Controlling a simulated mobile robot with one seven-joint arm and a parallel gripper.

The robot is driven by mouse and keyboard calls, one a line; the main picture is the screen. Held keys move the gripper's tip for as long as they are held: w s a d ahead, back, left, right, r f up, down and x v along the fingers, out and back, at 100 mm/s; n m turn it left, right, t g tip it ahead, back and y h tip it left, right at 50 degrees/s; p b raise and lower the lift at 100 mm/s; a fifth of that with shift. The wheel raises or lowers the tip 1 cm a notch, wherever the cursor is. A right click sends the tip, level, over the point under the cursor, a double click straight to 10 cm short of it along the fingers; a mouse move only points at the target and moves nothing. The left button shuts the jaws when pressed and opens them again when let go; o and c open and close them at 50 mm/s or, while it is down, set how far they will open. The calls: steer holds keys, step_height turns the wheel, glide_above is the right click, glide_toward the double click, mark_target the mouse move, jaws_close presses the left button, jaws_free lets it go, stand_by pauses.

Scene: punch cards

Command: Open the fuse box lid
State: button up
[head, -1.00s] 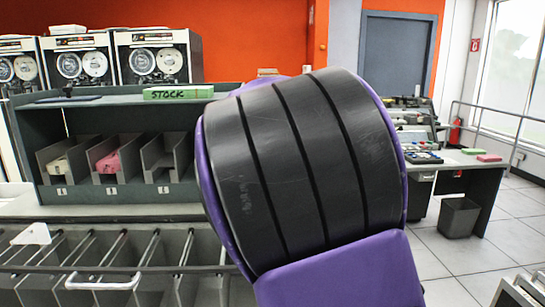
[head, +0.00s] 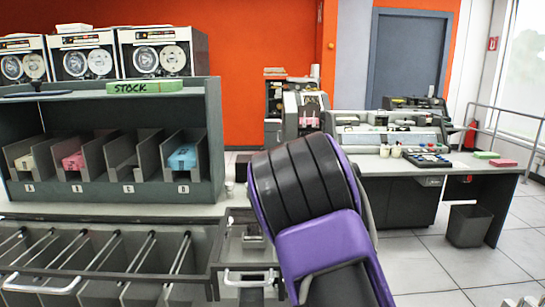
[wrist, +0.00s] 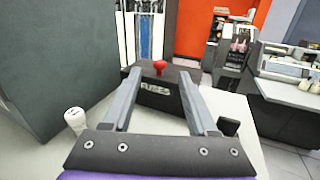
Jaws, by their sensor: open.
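The fuse box (wrist: 152,97) is a dark box with a "FUSES" label on its front, seen in the wrist view on a pale surface. A red knob (wrist: 160,66) stands at its top. The lid looks closed, though my fingers cover parts of the box. My gripper (wrist: 160,75) is open, its two grey fingers reaching toward the box on either side of the label and knob. I cannot tell whether they touch it.
In the wrist view, a white-topped cylinder (wrist: 75,119) stands left of my gripper and a small black object (wrist: 229,126) right. In the head view, a shelf (head: 215,140) of card bins is at left, a desk (head: 490,178) at right, with open floor in front.

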steer(key=shift+w+f+n, duration=0.2)
steer(key=shift+f+n, duration=0.1)
steer(key=shift+f, duration=0.05)
steer(key=shift+p+x, duration=0.5)
steer(key=shift+x, duration=3)
jaws_close()
